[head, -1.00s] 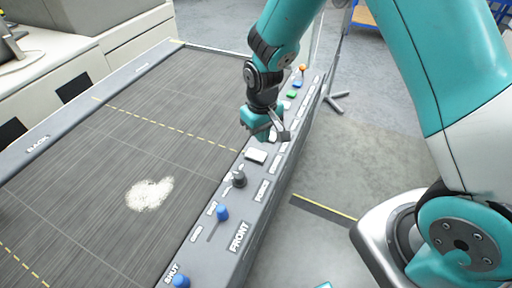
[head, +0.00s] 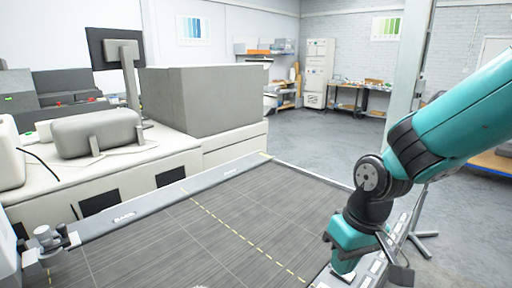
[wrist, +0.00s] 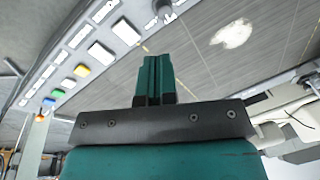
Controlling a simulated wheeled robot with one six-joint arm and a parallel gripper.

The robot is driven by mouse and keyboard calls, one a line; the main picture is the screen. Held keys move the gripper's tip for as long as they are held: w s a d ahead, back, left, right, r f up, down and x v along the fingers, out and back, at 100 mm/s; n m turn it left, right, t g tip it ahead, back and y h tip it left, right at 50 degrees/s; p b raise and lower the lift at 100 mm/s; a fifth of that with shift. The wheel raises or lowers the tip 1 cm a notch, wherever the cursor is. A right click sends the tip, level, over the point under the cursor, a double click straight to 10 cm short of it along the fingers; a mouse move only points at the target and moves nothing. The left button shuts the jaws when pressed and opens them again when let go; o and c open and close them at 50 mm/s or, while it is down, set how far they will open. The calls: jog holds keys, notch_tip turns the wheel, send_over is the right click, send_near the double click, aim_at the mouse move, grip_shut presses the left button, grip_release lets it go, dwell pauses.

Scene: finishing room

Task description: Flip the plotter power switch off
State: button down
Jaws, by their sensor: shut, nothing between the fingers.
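The plotter's front control panel (head: 398,232) runs along the right edge of its dark grey bed (head: 240,215). It also shows in the wrist view (wrist: 60,57). A grey knob-like part (wrist: 162,8) shows at the top edge. I cannot tell which control is the power switch; the labels are unreadable now. My gripper (head: 346,264) is over the panel in the head view, with shut, empty fingers (wrist: 155,70) in the wrist view. Contact is unclear.
A bench (head: 160,160) with a large grey box (head: 205,98) and a monitor (head: 122,55) stands behind the bed at the left. A white patch (wrist: 232,34) lies on the bed. Open floor (head: 320,145) extends beyond the bed's far end.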

jog(key=s+r+n+y+b, duration=0.1)
jog(key=s+r, duration=0.2)
jog(key=s, duration=0.4)
jog(key=s+a+r+n+y+b, duration=0.1)
jog(key=s+r, duration=0.3)
jog(key=s, duration=0.3)
jog(key=shift+s+n, duration=0.3)
jog(key=shift+s, duration=0.1)
